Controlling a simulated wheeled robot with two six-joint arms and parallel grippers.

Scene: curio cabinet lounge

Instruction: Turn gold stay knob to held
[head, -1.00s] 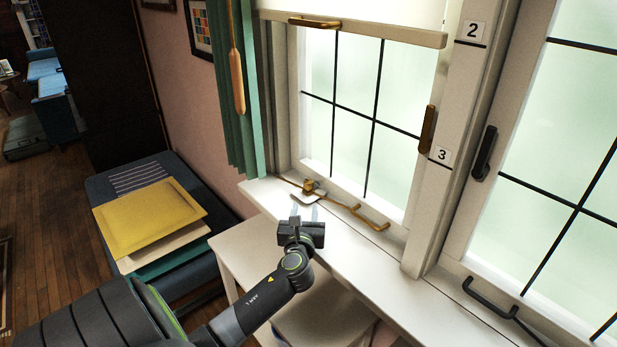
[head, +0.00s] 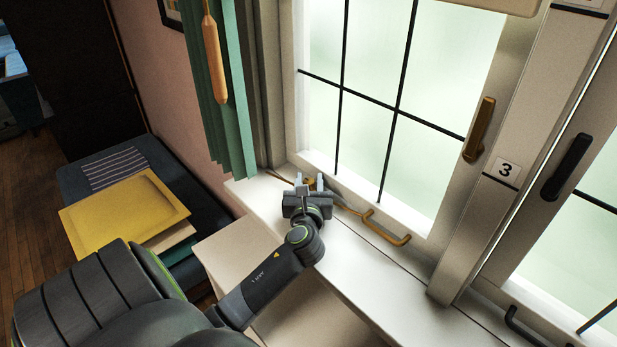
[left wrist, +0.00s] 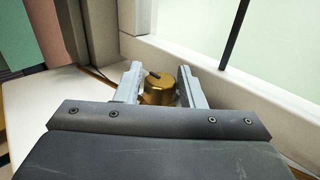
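The gold stay knob (left wrist: 157,90) is a round brass knob with a dark mark on its top, low at the window frame on the white sill. In the left wrist view it sits between the two fingers of my left gripper (left wrist: 158,84), with a small gap visible on each side. In the head view my left gripper (head: 309,183) is over the knob and hides most of it; a bit of gold shows behind the fingers. My right gripper is not in view.
The white sill (head: 350,255) runs along the window. A green curtain (head: 226,130) with a wooden pull (head: 215,60) hangs at the left. A brass window handle (head: 479,130) is on the frame, beside the number 3 label (head: 507,169). A yellow folder (head: 125,212) lies on a dark seat at left.

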